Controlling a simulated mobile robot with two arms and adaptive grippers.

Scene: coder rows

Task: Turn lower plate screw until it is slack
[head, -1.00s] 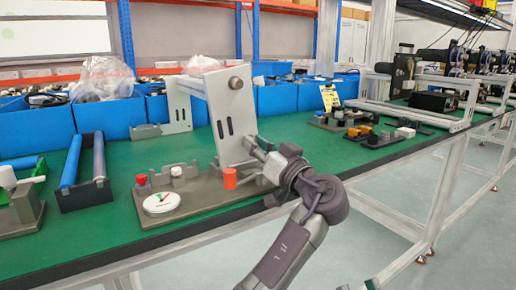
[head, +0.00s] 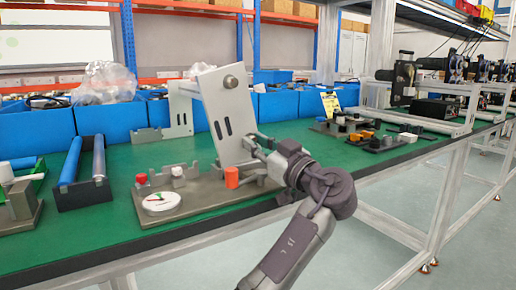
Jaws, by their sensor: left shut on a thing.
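A grey upright plate (head: 222,112) with two dark slots stands tilted on a grey base fixture (head: 205,192) on the green bench. A round screw knob (head: 230,82) shows near the plate's top. My left gripper (head: 254,148) is at the plate's lower right edge, shut on the lower plate screw, which the fingers hide. An orange cylinder (head: 231,177) stands on the base just left of my gripper. My right gripper is not in view.
A holder with blue and grey rollers (head: 85,192) stands to the left. Blue bins (head: 104,120) line the back. Small fixtures (head: 345,124) and a yellow sign (head: 331,103) are at the right.

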